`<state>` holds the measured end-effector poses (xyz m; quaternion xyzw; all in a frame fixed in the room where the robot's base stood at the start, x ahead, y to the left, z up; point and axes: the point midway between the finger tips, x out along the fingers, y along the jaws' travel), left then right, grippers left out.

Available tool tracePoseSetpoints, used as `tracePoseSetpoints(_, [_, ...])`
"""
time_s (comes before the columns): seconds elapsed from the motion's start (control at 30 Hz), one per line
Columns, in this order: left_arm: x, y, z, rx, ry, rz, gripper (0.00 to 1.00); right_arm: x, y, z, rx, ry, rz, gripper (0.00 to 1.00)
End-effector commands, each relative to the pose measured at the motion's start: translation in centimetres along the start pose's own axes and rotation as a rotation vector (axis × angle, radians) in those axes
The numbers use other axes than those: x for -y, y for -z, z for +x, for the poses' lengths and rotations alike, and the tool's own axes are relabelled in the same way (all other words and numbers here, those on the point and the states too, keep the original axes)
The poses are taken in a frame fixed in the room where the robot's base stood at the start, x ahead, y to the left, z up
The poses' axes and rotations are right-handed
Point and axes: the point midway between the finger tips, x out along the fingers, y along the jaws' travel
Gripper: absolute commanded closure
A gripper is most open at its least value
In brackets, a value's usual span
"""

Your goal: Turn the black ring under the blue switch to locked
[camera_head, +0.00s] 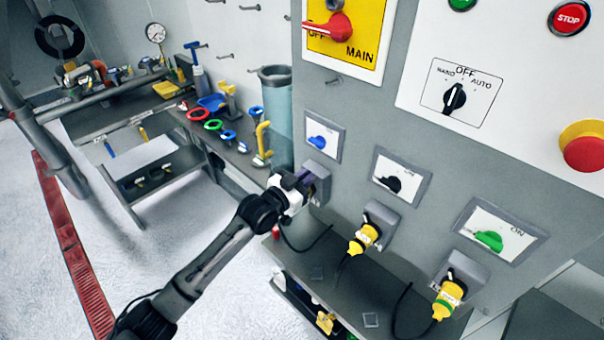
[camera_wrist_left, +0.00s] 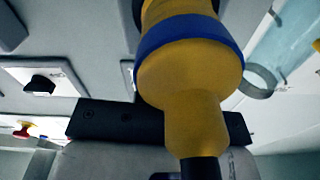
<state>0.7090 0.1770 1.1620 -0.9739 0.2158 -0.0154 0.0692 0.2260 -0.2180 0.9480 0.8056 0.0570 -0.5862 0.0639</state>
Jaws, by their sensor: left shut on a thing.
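The blue switch (camera_head: 318,142) sits on a white plate on the grey cabinet, its handle pointing left. Below it is a grey socket housing (camera_head: 319,172), mostly behind my left gripper (camera_head: 303,181). My left gripper is at the front of this socket and shut on the yellow plug there. In the left wrist view the yellow plug (camera_wrist_left: 185,80) with a blue band (camera_wrist_left: 188,36) and a black cable end (camera_wrist_left: 201,168) stands in front of the dark gripper body.
A black switch (camera_head: 389,183) and a green switch (camera_head: 489,239) are to the right, with yellow plugs (camera_head: 363,239) and (camera_head: 447,300) in sockets below. A shelf (camera_head: 330,262) runs under them, with hanging cables. A glass cylinder (camera_head: 276,115) and a workbench stand left.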

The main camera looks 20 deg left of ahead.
Motion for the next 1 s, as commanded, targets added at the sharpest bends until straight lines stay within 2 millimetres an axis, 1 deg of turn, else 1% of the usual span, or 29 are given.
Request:
tracePoseSetpoints(0.03, [-0.2, 0.2, 0.0, -0.001, -0.001, 0.041, 1.0, -0.1, 0.1, -0.3, 0.0, -0.001, -0.002, 0.57])
tracePoseSetpoints(0.2, [-0.9, 0.1, 0.0, 0.0, -0.001, 0.171, 1.0, -0.1, 0.2, -0.8, 0.001, -0.002, -0.003, 0.57])
tracePoseSetpoints(0.5, [-1.7, -0.1, 0.0, -0.001, 0.0, 0.329, 1.0, -0.1, 0.4, -1.4, 0.0, -0.001, -0.001, 0.57])
tracePoseSetpoints(0.7, [-1.9, -0.3, 0.0, -0.001, 0.0, 0.38, 1.0, 0.1, 0.5, -1.5, 0.0, 0.003, 0.003, 0.57])
tracePoseSetpoints(1.0, [-2.0, -0.3, 0.0, -0.001, 0.0, 0.399, 1.0, 0.1, 0.5, -1.6, -0.001, 0.005, 0.007, 0.57])
